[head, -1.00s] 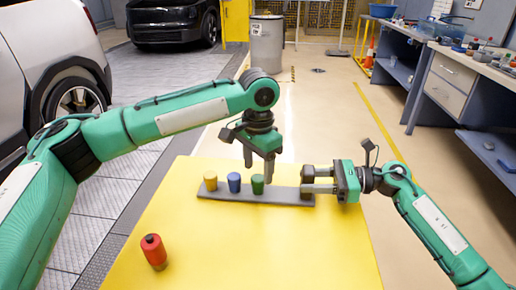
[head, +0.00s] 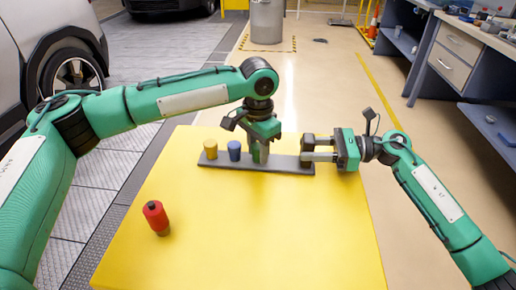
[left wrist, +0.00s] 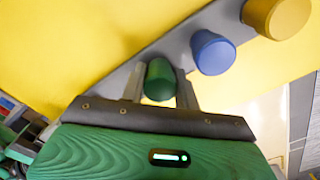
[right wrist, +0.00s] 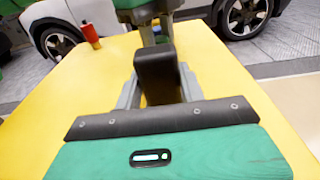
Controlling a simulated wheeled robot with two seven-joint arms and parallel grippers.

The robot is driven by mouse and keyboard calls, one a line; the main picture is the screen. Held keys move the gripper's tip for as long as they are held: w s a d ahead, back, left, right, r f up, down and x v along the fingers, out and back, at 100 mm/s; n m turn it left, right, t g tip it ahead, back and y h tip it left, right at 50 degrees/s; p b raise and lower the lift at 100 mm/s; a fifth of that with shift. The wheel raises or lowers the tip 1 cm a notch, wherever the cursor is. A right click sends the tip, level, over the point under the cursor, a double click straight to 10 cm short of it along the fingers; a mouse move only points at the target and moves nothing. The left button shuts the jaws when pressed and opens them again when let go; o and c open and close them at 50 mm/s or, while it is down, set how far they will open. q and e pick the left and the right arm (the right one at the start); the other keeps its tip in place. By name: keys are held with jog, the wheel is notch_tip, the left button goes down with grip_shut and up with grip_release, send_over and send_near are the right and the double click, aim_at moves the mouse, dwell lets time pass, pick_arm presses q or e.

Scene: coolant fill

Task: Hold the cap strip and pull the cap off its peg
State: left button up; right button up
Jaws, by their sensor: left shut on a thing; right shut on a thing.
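The grey cap strip (head: 285,166) lies on the yellow table. A yellow cap (head: 210,149) and a blue cap (head: 234,150) stand upright on it. A green cap (left wrist: 159,80) stands to the right of the blue one in the head view, mostly hidden there by my left gripper (head: 259,158). My left gripper points down and is shut on the green cap, with a finger on each side. My right gripper (head: 305,150) is shut on the dark block (right wrist: 155,73) at the strip's right end. Whether the green cap is still seated on its peg is hidden.
The table's middle and front are clear. A workbench (head: 460,60) stands at the far right, and a grey bin (head: 267,20) stands behind the table.

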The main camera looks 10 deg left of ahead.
aim_at(258, 146)
pick_arm(q)
jog(key=shift+c, duration=0.9)
jog(key=shift+r, duration=0.4)
jog(key=shift+r, duration=2.4)
jog(key=shift+r, duration=0.1)
jog(key=shift+r, duration=1.9)
pick_arm(e)
jog(key=o, duration=1)
jog(key=shift+c, duration=0.2)
